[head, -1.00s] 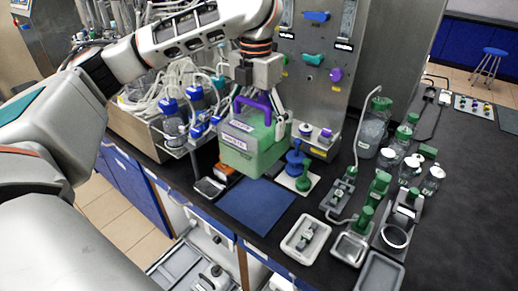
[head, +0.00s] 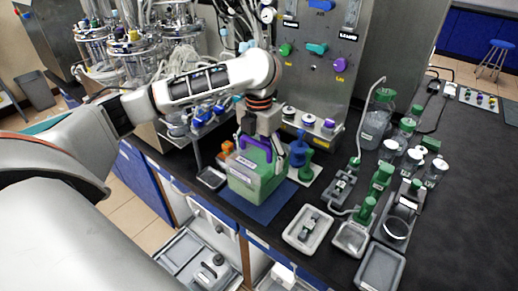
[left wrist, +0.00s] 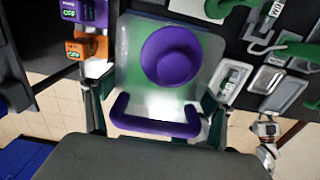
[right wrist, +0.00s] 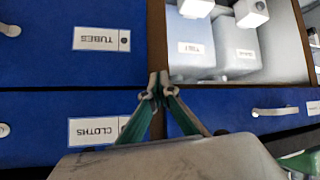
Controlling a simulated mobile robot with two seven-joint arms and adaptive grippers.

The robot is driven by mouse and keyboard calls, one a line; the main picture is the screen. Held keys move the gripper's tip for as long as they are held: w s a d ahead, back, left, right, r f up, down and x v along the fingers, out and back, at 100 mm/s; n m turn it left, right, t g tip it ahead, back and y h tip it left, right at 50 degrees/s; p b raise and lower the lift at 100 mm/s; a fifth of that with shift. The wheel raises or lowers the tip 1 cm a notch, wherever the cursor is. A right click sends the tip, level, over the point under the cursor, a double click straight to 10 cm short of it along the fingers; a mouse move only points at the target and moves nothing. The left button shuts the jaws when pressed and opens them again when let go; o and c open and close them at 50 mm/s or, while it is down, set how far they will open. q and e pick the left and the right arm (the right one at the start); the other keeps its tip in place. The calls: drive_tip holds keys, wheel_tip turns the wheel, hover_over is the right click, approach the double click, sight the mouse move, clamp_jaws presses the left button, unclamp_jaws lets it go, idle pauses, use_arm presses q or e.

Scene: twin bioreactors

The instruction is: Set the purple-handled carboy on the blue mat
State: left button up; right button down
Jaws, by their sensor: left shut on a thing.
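The carboy (head: 250,182) is a translucent green box with a purple handle (head: 256,150). It is upright over the blue mat (head: 268,211), whose front and right parts show. I cannot tell whether its base touches the mat. My left gripper (head: 265,153) is at the top of the carboy and shut on it. In the left wrist view, the purple cap (left wrist: 170,55) and the handle (left wrist: 155,118) show close up between the fingers (left wrist: 156,112). My right gripper (right wrist: 159,88) is shut and empty, before blue drawer fronts in the right wrist view.
A white tray (head: 308,229) stands right of the mat. A blue-topped stand (head: 298,150) is behind it, and an orange device (head: 227,147) is to its left. Green-capped bottles (head: 377,118) stand farther right. The bench's front edge is close to the mat.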

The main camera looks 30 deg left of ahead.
sight(259, 152)
use_arm(q)
drive_tip(key=shift+f, duration=1.75)
drive_tip(key=o, duration=2.1)
drive_tip(key=shift+f, duration=0.2)
drive_tip(key=shift+r, duration=0.2)
wheel_tip(259, 152, up, 12)
drive_tip(key=shift+f, duration=0.1)
